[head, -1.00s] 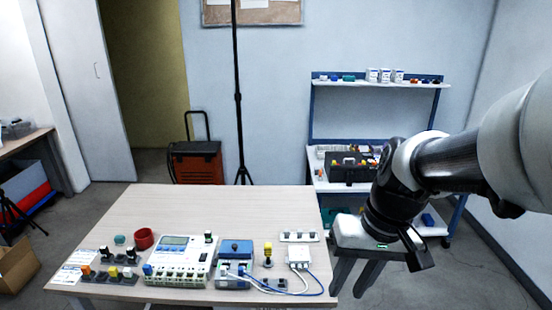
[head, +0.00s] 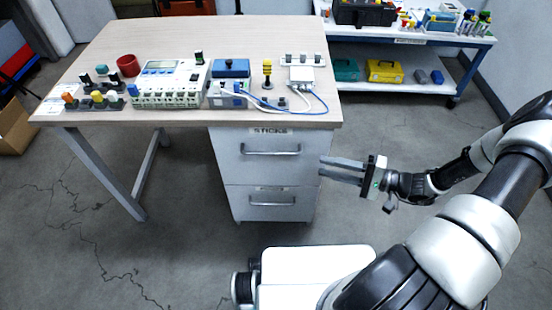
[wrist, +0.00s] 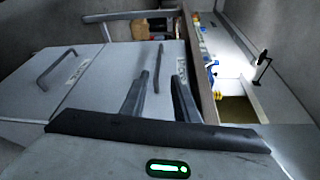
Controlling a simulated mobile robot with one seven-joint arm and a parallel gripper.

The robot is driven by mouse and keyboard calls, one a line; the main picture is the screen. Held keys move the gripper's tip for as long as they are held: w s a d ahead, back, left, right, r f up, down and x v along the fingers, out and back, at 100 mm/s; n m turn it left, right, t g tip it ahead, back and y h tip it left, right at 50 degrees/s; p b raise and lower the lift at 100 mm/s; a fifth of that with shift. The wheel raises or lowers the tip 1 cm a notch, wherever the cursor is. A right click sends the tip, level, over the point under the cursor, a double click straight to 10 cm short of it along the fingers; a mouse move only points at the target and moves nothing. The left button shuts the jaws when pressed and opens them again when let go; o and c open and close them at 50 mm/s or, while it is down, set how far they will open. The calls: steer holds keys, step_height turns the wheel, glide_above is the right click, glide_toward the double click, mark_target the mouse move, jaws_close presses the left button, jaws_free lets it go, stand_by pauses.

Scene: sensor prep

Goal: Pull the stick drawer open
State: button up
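The stick drawer (head: 232,164) is the upper drawer of the grey unit under the table. It is labelled "STICKS" and is shut flush. Its bar handle (head: 270,152) is horizontal in the head view and shows upright in the wrist view (wrist: 158,68). My gripper (head: 321,166) is open and empty, to the right of the drawer front in the head view. In the wrist view its two fingers (wrist: 160,76) are spread, with the handle lined up in the gap between the tips. Whether the handle is inside the gap or beyond it, I cannot tell.
A second shut drawer with its own handle (head: 271,203) sits below. The table top (head: 240,30) overhangs the unit and carries devices, a red cup (head: 128,65) and several small parts. A blue shelf rack (head: 400,45) stands behind on the right.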

steer(key=b, duration=0.2)
glide_toward(275, 153)
steer(key=shift+t, duration=0.4)
steer(key=x, duration=1)
steer(key=shift+s+f, duration=0.1)
steer(key=shift+f, duration=0.3)
jaws_close()
